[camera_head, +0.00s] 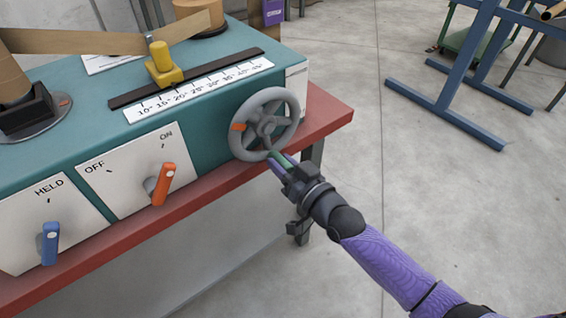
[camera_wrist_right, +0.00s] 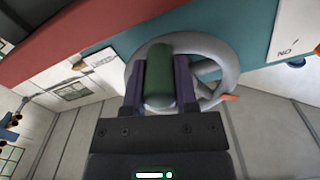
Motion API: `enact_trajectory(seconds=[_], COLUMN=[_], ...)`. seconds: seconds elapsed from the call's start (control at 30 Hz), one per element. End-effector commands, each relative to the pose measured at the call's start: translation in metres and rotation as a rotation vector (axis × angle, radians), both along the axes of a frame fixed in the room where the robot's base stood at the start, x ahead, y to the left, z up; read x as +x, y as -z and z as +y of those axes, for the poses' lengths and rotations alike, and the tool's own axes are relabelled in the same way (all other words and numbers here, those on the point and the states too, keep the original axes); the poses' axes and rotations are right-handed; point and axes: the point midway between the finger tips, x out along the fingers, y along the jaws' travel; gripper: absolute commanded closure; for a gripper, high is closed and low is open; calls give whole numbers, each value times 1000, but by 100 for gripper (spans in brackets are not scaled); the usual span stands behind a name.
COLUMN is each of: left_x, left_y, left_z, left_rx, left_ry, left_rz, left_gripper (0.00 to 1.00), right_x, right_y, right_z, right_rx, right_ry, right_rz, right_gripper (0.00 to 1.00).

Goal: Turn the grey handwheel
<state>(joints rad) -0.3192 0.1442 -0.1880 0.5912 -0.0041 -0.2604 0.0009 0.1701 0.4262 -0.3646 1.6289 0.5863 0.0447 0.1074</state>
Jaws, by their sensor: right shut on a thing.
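The grey handwheel (camera_head: 292,108) is mounted on the right end of the machine's teal front, with an orange mark on its left rim. It also shows in the wrist view (camera_wrist_right: 231,70), behind my fingers. A green handle (camera_wrist_right: 160,85) stands out from the lower part of its rim. My right gripper (camera_head: 279,161) is shut on this green handle, with one dark purple finger on each side. My left gripper is not in view.
The machine has a red base ledge (camera_head: 328,107), an orange ON/OFF switch (camera_head: 163,184) and a blue switch (camera_head: 50,243). A yellow guide (camera_head: 163,66) stands by a numbered scale (camera_head: 200,90) on top. Concrete floor (camera_head: 440,190) lies clear at right, before a blue frame (camera_head: 455,85).

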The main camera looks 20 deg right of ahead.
Motion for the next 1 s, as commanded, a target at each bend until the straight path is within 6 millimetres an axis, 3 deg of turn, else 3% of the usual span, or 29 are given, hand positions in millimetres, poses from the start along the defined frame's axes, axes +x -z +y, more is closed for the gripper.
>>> enact_trajectory(seconds=[0.5, 1.0], left_x=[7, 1], left_y=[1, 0], left_z=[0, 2], left_rx=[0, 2], left_ry=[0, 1], left_rz=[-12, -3], left_gripper=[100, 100], right_x=[0, 0], right_y=[0, 0], right_z=[0, 0], right_rx=[0, 0], right_ry=[0, 0], right_rz=[0, 0], right_gripper=[100, 100])
